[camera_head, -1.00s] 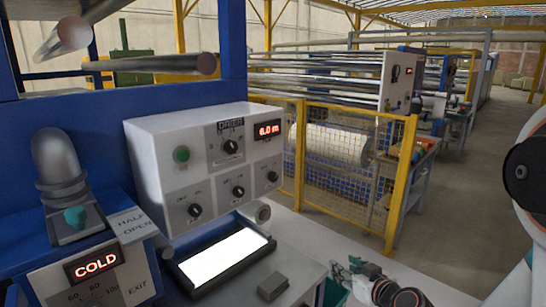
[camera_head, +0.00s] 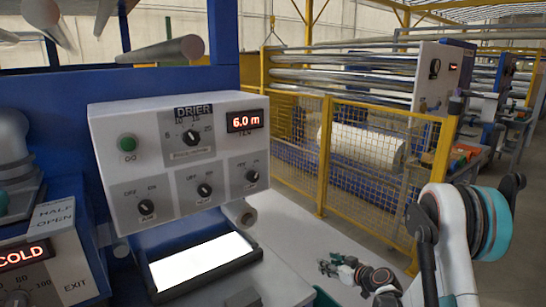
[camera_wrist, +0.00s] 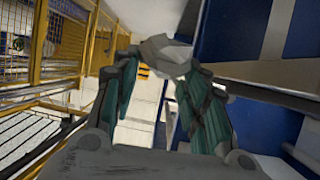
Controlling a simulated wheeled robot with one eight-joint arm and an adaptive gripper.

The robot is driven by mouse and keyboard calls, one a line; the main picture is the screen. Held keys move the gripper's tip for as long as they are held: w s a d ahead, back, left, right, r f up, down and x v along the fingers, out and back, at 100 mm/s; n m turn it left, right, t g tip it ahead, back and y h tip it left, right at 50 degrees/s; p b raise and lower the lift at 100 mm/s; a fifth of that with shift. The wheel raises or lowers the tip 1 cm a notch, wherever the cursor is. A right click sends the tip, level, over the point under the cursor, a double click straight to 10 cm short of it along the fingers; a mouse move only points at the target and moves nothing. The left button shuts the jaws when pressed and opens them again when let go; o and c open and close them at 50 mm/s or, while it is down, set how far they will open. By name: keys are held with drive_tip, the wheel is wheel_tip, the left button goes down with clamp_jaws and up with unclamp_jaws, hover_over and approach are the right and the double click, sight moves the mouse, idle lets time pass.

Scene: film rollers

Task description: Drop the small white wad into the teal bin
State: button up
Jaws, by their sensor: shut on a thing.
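My gripper (camera_wrist: 163,72), with teal-padded fingers, is shut on a small pale grey-white wad (camera_wrist: 165,53) in the wrist view. The wad is crumpled and sits between the fingertips. In the head view my gripper (camera_head: 334,265) is over the pale surface to the right of the light panel, and the wad is too small to make out there. A teal edge (camera_head: 323,298), likely the bin's, shows at the bottom of the head view, below and nearer than my gripper. The rest of it is cut off by the frame.
A white drier control box (camera_head: 180,160) stands at left, above a lit panel (camera_head: 205,262). A yellow mesh fence (camera_head: 350,165) stands behind my gripper. A blue machine frame (camera_wrist: 260,115) fills the wrist view's right.

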drive_tip(key=w+f+n+y+b, duration=0.1)
drive_tip(key=w+f+b, duration=0.1)
drive_tip(key=f, duration=0.9)
drive_tip(key=w+f+b, duration=0.3)
drive_tip(key=f, duration=0.8)
drive_tip(key=shift+w+a+f+n+g+y, duration=0.25)
drive_tip(key=shift+w+n+g+y, duration=0.05)
drive_tip(key=shift+n+y, duration=0.1)
drive_tip(key=o, duration=1)
drive_tip(key=shift+c, duration=0.2)
